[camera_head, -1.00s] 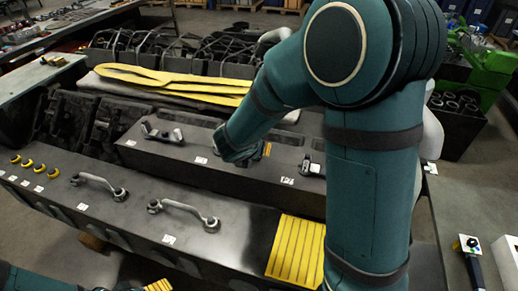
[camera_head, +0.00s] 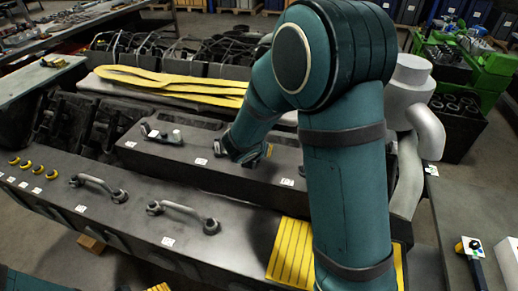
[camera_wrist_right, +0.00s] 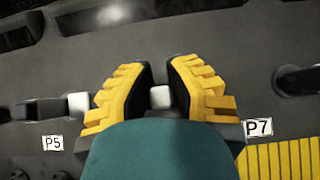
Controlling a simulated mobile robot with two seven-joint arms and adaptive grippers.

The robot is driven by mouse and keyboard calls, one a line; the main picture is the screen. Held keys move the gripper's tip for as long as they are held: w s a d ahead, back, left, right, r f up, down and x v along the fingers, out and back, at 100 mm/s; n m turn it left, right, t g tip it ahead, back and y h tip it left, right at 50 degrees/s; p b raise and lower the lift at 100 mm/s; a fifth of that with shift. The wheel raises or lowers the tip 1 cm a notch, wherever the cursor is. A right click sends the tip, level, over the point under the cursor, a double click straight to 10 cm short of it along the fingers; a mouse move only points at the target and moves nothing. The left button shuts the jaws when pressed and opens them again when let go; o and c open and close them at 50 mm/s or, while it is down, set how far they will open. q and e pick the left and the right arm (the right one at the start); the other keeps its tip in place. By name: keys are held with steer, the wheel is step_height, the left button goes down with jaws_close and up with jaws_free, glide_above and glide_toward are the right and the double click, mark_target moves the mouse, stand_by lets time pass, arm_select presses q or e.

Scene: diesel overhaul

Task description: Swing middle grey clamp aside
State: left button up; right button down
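My right gripper (camera_head: 245,160) is over the middle of the raised dark block (camera_head: 190,152). In the right wrist view, its yellow fingers (camera_wrist_right: 160,80) stand on both sides of a small pale grey block, part of the middle grey clamp (camera_wrist_right: 160,97). The rest of that clamp is hidden under the gripper. A second grey clamp (camera_head: 162,134) sits at the block's left end; its pale end shows left of the fingers in the wrist view (camera_wrist_right: 78,104).
Two grey handle-like bars (camera_head: 98,186) (camera_head: 184,215) lie on the front dark surface, with yellow rings (camera_head: 37,169) at left. A yellow ribbed pad (camera_head: 290,250) is beside my right forearm. Labels P5 (camera_wrist_right: 52,143) and P7 (camera_wrist_right: 258,128) flank the gripper.

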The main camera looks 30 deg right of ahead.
mark_target(259, 162)
steer(key=shift+s+a, duration=0.1)
steer(key=m+g, duration=0.1)
steer(key=a+m+h+p, duration=0.1)
steer(key=shift+s+m+g, duration=0.4)
steer(key=m+g, duration=0.1)
steer(key=a+m+g+h, duration=0.1)
steer(key=shift+s+m+p, duration=0.3)
steer(key=shift+s+m, duration=0.05)
steer(key=shift+m, duration=0.05)
steer(key=m+g, duration=0.1)
steer(key=a+m+g, duration=0.1)
steer(key=m+g, duration=0.1)
steer(key=shift+s+a, duration=0.25)
steer(key=shift+a, duration=0.1)
steer(key=shift+a+m+g+y, duration=0.15)
steer(key=shift+a+m+g, duration=0.35)
steer(key=shift+m, duration=0.4)
steer(key=shift+a+m+g+y, duration=0.25)
steer(key=shift+m+g, duration=0.4)
steer(key=shift+m, duration=0.25)
steer(key=shift+a+m+g+y, duration=0.1)
steer(key=shift+a+m+g, duration=0.4)
steer(key=shift+m, duration=0.4)
steer(key=c, duration=1.2)
jaws_free()
steer(key=shift+w, duration=0.1)
